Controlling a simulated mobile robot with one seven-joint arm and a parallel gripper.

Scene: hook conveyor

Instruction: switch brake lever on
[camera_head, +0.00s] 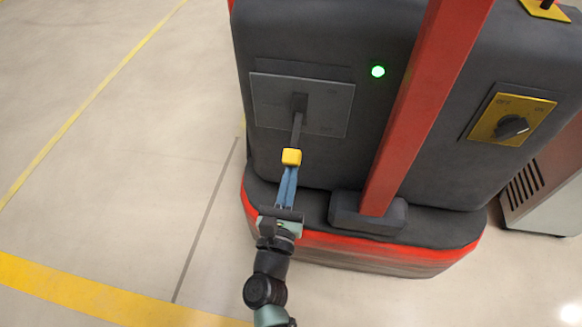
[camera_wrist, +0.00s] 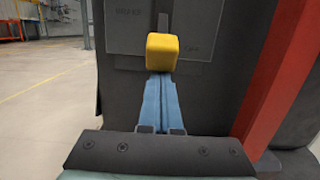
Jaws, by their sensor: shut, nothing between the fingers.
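The brake lever is a dark shaft (camera_head: 297,130) on a grey plate (camera_head: 329,103), ending in a yellow block-shaped knob (camera_head: 291,157). The lever points down and outward from the plate. In the wrist view the knob (camera_wrist: 162,51) is at top centre, just past my fingertips. My gripper (camera_head: 289,172) has blue fingers, which are shut together with nothing between them. The fingertips are right at the underside of the knob. I cannot tell whether they touch it.
A green light (camera_head: 378,71) glows right of the plate. A red post (camera_head: 420,100) rises from the machine's base beside it. A yellow panel with a black rotary knob (camera_head: 511,126) is further right. Open floor (camera_head: 110,165) lies to the left.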

